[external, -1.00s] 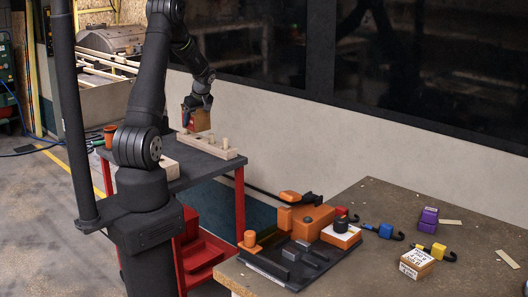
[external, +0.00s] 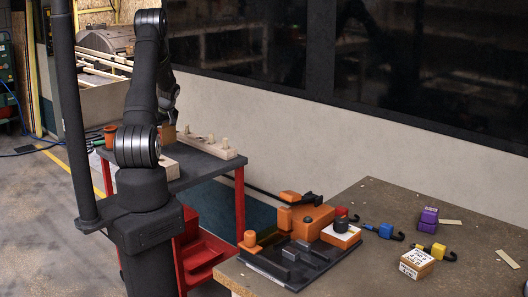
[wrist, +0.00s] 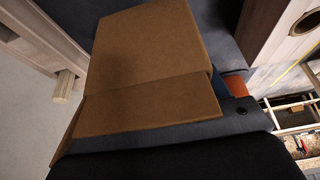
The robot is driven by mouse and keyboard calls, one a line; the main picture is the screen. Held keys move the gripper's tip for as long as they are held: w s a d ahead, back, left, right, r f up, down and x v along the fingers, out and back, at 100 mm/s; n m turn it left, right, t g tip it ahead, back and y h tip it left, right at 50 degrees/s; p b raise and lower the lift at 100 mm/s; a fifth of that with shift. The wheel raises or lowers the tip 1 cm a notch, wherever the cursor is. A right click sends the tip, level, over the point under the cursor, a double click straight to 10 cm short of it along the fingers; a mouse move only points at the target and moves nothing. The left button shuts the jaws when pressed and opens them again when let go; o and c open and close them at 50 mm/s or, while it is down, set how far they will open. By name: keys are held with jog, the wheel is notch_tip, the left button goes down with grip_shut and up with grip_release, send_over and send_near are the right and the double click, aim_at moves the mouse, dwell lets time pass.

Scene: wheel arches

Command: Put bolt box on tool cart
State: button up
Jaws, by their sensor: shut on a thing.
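The bolt box (wrist: 150,50), a brown cardboard box, fills the middle of the wrist view. My gripper (wrist: 165,160) shows as a dark body along the bottom edge and is shut on it. In the external view a small part of the box (external: 168,133) shows beside my forearm, over the tool cart. The tool cart (external: 198,176) has a dark top and red legs and stands behind my arm. My fingertips are mostly hidden, and I cannot tell whether the box touches the cart top.
On the cart are a wooden peg rail (external: 208,147), a pale block (external: 169,168) and an orange cup (external: 110,135). The workbench (external: 400,205) at right holds a black tray with orange parts, a purple block (external: 428,219), hooks and a labelled box (external: 416,264).

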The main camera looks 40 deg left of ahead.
aim_at(167, 126)
jog(key=shift+f, duration=2)
jog(key=shift+f, duration=0.2)
jog(key=o, duration=1.3)
jog(key=shift+o, duration=0.2)
jog(key=v, duration=1.2)
jog(key=shift+r, duration=0.2)
jog(key=shift+f, duration=0.15)
